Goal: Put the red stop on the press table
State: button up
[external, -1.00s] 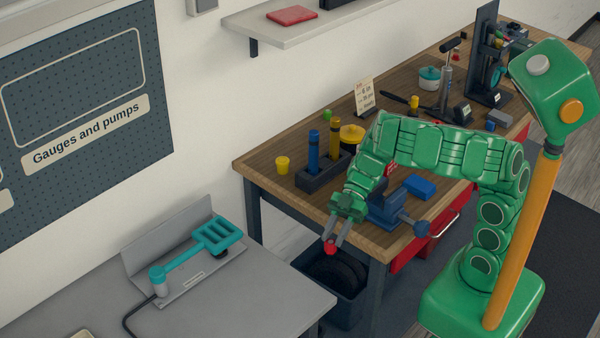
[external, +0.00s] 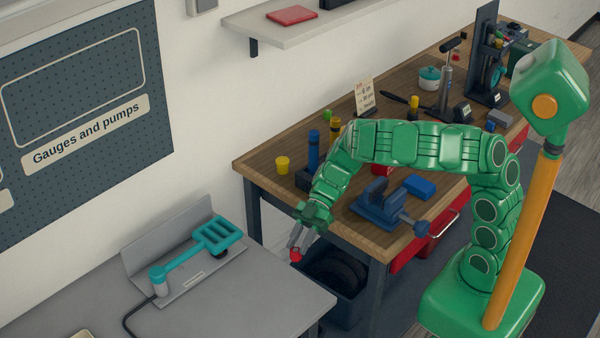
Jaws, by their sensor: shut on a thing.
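My gripper (external: 298,245) is shut on the red stop (external: 295,255), a small red piece at its fingertips. The gripper hangs in the air, pointing down, in the gap between the wooden bench (external: 262,168) and the grey table (external: 262,299). The stop appears close to the grey table's right edge, not resting on it. The grey table at lower left carries a teal device with a long handle and slotted head (external: 205,243), on a grey stand. I take this to be the press table, though no label confirms it.
A dark bin (external: 345,300) stands below, between the tables. The bench holds a blue vise (external: 383,205), a blue block (external: 420,186), a yellow cup (external: 282,164) and other tools. The grey table's front right area is clear.

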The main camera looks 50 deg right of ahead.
jog(key=shift+w+a+f, duration=0.4)
jog(key=shift+w+f, duration=0.25)
jog(key=shift+f, duration=0.35)
jog(key=shift+w+a+f, duration=0.4)
jog(key=shift+w+f, duration=0.25)
jog(key=shift+f, duration=0.3)
jog(key=shift+w+a+f, duration=0.4)
jog(key=shift+w+f, duration=0.25)
jog(key=shift+f, duration=1.85)
jog(key=shift+f, duration=0.15)
jog(key=o, duration=1)
jog(key=shift+w+d+r, duration=0.15)
jog(key=shift+d+r, duration=0.25)
jog(key=shift+d, duration=0.05)
jog(key=shift+v, duration=1.1)
jog(key=shift+a+r, duration=0.15)
jog(key=shift+r, duration=3.3)
